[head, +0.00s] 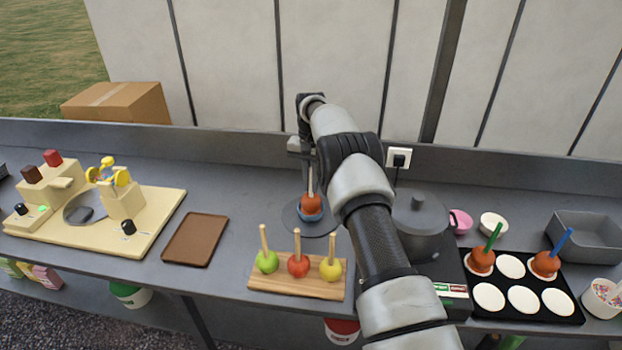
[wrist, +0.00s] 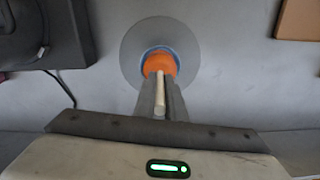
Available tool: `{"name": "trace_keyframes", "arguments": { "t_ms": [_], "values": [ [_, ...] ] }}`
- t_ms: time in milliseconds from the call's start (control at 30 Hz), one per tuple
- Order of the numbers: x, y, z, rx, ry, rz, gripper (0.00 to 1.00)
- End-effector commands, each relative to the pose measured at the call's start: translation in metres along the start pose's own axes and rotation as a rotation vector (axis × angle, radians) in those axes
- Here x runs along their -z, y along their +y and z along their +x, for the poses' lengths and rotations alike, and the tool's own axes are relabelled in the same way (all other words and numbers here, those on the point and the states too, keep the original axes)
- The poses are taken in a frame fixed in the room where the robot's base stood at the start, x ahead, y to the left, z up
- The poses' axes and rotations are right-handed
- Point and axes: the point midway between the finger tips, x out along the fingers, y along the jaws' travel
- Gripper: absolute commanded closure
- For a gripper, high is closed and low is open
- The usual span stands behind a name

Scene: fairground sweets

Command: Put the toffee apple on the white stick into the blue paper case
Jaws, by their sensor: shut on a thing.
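The toffee apple (head: 311,204) is orange-brown on a white stick (head: 311,180). It sits in the blue paper case (head: 310,217), which rests on a round grey plate (head: 292,222). In the wrist view the apple (wrist: 161,63) shows with the blue case's rim (wrist: 146,55) around it. My gripper (wrist: 160,80) is above the apple, with its fingers shut on the stick (wrist: 160,103). In the head view my gripper (head: 309,160) is partly hidden by the arm. The underside of the apple is hidden inside the case.
A wooden board (head: 297,281) with green, red and yellow apples on sticks stands in front. A brown tray (head: 195,240) is at left. A grey pot (head: 419,215) stands at right. A black tray (head: 524,309) holds white cases and two toffee apples on green and blue sticks.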

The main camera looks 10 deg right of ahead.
Motion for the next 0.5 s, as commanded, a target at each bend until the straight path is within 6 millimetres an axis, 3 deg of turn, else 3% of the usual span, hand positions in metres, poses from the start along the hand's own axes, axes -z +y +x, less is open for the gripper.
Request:
{"name": "trace_keyframes", "arguments": {
  "t_ms": [133,500],
  "values": [
    [0.0,-0.0003,0.0119,0.0,0.0,-0.001,1.0],
    [0.0002,-0.0004,0.0132,0.0,0.001,-0.001,1.0]
  ]
}}
